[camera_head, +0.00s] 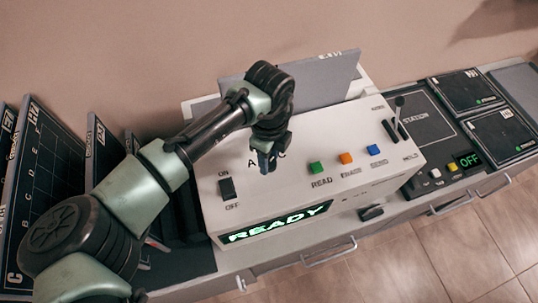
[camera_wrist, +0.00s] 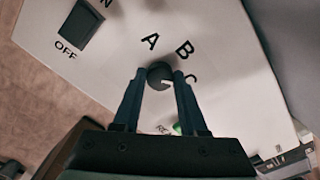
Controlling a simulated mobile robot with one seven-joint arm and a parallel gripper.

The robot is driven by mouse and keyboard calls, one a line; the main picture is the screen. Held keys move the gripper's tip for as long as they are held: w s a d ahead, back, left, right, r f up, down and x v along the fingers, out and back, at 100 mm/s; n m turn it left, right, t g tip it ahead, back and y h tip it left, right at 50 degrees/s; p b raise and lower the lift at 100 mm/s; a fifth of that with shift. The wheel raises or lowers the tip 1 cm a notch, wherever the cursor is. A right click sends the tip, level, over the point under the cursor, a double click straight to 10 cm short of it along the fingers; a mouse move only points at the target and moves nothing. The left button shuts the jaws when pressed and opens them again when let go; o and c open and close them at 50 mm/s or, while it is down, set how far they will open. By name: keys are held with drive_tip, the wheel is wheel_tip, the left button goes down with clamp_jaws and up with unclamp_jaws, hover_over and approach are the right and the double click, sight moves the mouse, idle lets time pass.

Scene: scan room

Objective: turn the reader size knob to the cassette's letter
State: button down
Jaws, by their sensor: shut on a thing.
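The reader (camera_head: 300,160) is a white box with a sloped top and a lit READY display (camera_head: 275,221). My gripper (camera_head: 268,165) is down over the reader's top, and its fingers also show in the wrist view (camera_wrist: 160,84). It is shut on the dark round size knob (camera_wrist: 159,73), one finger on each side. Letters A, B and C stand around the knob, C partly behind a finger. A white mark shows on the knob's lower right side; its exact letter is unclear. A grey cassette (camera_head: 318,82) stands in the reader's back; its label is too small to read.
The ON/OFF switch (camera_head: 227,188) sits left of the knob; green, orange and blue buttons (camera_head: 316,167) sit right, with a lever (camera_head: 398,112) beyond. Dark cassettes (camera_head: 40,165) stand at left; others (camera_head: 501,134) lie at right near the OFF display (camera_head: 468,160).

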drive_tip(key=n+p, duration=0.3)
drive_tip(key=n, duration=0.2)
drive_tip(key=shift+d+r+n, duration=0.1)
drive_tip(key=shift+r+n, duration=0.05)
drive_tip(key=shift+n, duration=0.15)
drive_tip(key=n+p, duration=0.3)
drive_tip(key=n, duration=0.2)
drive_tip(key=shift+p, duration=0.4)
drive_tip(key=shift+n, duration=0.4)
drive_tip(key=shift+c, duration=2.2)
unclamp_jaws()
wheel_tip(320, 180, up, 13)
drive_tip(key=b, duration=0.1)
